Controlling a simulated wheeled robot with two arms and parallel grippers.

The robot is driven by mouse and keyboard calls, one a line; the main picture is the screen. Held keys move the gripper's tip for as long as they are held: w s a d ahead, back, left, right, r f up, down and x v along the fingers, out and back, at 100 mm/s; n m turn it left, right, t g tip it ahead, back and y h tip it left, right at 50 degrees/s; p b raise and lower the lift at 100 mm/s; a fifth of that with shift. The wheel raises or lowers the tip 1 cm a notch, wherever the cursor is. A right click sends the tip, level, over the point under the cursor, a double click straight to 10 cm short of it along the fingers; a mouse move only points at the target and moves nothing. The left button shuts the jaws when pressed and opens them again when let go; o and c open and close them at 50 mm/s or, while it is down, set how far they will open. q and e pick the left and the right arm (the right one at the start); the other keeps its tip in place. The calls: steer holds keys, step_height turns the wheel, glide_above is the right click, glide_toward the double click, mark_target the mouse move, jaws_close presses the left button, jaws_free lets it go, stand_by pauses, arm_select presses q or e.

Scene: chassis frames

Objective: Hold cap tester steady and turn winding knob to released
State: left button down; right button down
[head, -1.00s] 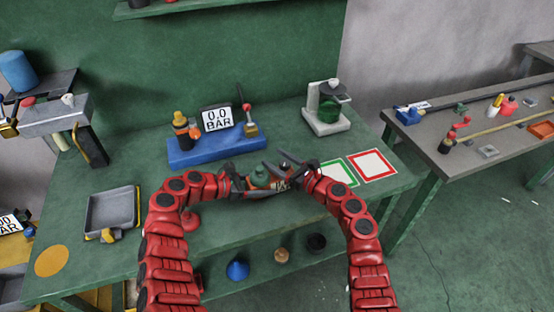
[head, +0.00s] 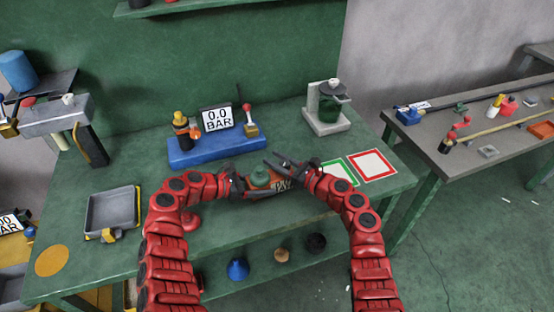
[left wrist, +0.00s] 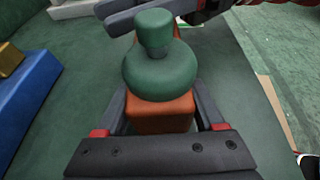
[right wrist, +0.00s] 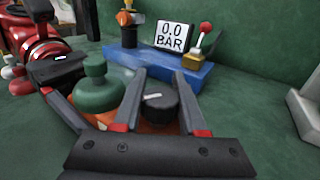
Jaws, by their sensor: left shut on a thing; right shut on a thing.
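The cap tester has an orange body (left wrist: 160,116), a green domed cap (left wrist: 158,65) at one end and a label plate (head: 283,185) whose lettering is partly covered. My left gripper (head: 256,187) is shut on the orange body, one finger along each side, below the cap. The black winding knob (right wrist: 160,106), with a white mark on its top, sits beside the cap. My right gripper (right wrist: 159,80) is shut on this knob, a finger on each side. In the right wrist view the mark lies nearly level. The knob is hard to make out in the head view.
A blue base (head: 215,146) with a 0.0 BAR display (head: 217,118) and a red-knobbed lever (head: 248,116) stands behind. Green (head: 340,171) and red (head: 372,165) framed squares lie right. A grey tray (head: 112,211) is at left. The bench between is mostly clear.

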steer(key=shift+n+g+y, duration=0.8)
steer(key=shift+n+g, duration=0.1)
steer(key=shift+g, duration=0.3)
steer(key=shift+s+n+g+y, duration=0.35)
steer(key=shift+n+g, duration=0.25)
steer(key=shift+g, duration=0.2)
steer(key=shift+c, duration=2.2)
jaws_free()
steer(key=shift+a, duration=0.15)
steer(key=shift+f+t, duration=0.1)
steer(key=shift+t, duration=0.3)
